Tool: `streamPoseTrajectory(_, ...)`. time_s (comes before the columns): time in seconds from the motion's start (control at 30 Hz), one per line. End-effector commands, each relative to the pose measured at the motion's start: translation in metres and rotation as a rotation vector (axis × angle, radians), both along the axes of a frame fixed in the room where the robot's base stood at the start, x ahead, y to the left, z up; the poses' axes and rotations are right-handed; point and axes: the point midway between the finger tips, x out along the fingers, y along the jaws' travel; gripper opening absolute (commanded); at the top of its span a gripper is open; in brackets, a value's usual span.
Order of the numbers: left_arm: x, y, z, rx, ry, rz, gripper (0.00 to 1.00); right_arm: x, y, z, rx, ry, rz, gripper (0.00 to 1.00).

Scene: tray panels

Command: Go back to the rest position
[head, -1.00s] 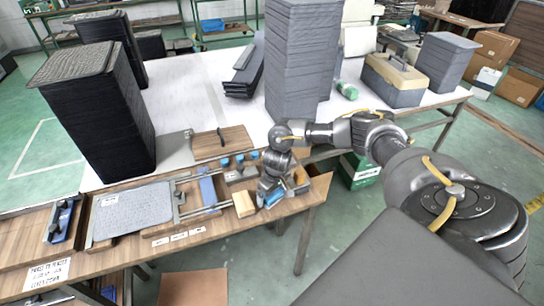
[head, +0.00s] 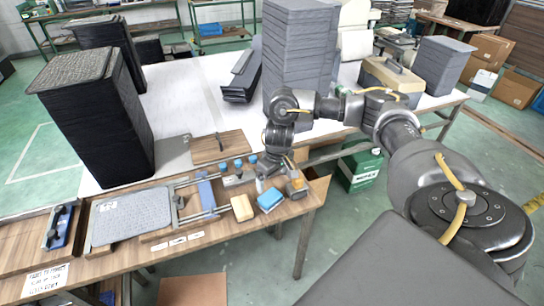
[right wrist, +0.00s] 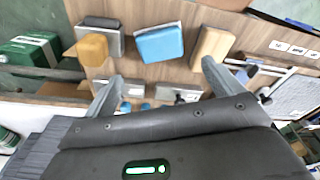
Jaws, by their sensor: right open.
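My right gripper (head: 268,178) hangs over the right end of the wooden workbench (head: 205,233), just behind a blue block (head: 270,200). In the right wrist view its two fingers (right wrist: 160,85) are spread, with nothing between them. The blue block (right wrist: 160,43) lies ahead of the fingers, apart from them. A light wood block (head: 242,207) is beside it, and a yellow-orange block (right wrist: 92,48) with a grey piece is on its other side. My left gripper is not in view.
A tall grey panel stack (head: 298,60) stands on the white table (head: 185,85) close behind my right arm. A black stack (head: 95,115) stands at left. A grey panel (head: 130,215) lies on the workbench. A green box (head: 362,168) is on the floor.

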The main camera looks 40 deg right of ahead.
Motion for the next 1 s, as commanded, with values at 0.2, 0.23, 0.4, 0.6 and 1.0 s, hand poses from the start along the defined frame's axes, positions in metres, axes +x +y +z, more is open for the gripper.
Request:
streamPoseTrajectory(0.2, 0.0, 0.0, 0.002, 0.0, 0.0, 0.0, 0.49, -0.001, 0.0, 0.007, -0.001, 0.001, 0.0, 0.92)
streamPoseTrajectory(0.23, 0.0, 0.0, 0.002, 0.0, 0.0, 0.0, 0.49, -0.001, 0.0, 0.006, -0.001, 0.001, 0.0, 0.92)
streamPoseTrajectory(0.4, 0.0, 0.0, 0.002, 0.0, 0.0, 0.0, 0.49, -0.001, 0.0, 0.006, 0.0, 0.001, 0.0, 0.92)
streamPoseTrajectory(0.6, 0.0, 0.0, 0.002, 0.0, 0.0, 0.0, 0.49, -0.001, 0.0, 0.006, 0.0, 0.001, 0.0, 0.92)
streamPoseTrajectory(1.0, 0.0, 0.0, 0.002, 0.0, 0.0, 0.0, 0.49, -0.003, 0.14, -0.043, 0.163, -0.207, 0.405, 0.92)
